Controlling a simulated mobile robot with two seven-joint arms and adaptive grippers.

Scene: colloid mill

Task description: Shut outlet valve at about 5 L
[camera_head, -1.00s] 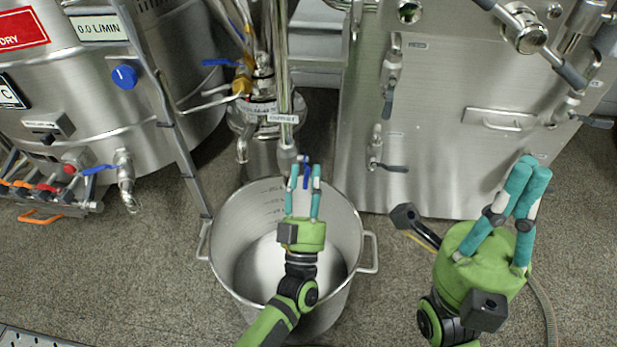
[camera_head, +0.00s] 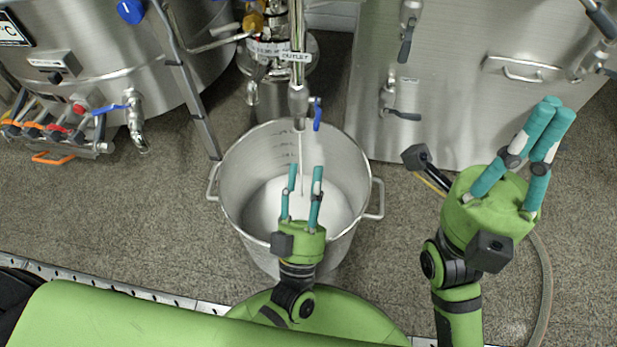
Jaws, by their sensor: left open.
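The outlet valve (camera_head: 299,101) sits at the lower end of a vertical steel pipe, under a label reading OUTLET. Its blue handle (camera_head: 317,113) hangs down along the right side of the valve. A thin stream (camera_head: 300,160) runs from the outlet into a large steel pot (camera_head: 228,190) with level marks on its inner wall. How much liquid is in the pot is hard to read. My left gripper (camera_head: 304,170) is open and empty over the pot, below and apart from the handle. My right gripper (camera_head: 560,108) is out to the right, its fingers close together, with nothing visible between them.
A steel tank (camera_head: 90,65) with another blue-handled valve (camera_head: 135,118) stands at the left. A steel cabinet (camera_head: 450,110) with valves and a handle stands behind at the right. A slanted metal post (camera_head: 195,100) is left of the pot. A hose (camera_head: 546,280) lies at the right.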

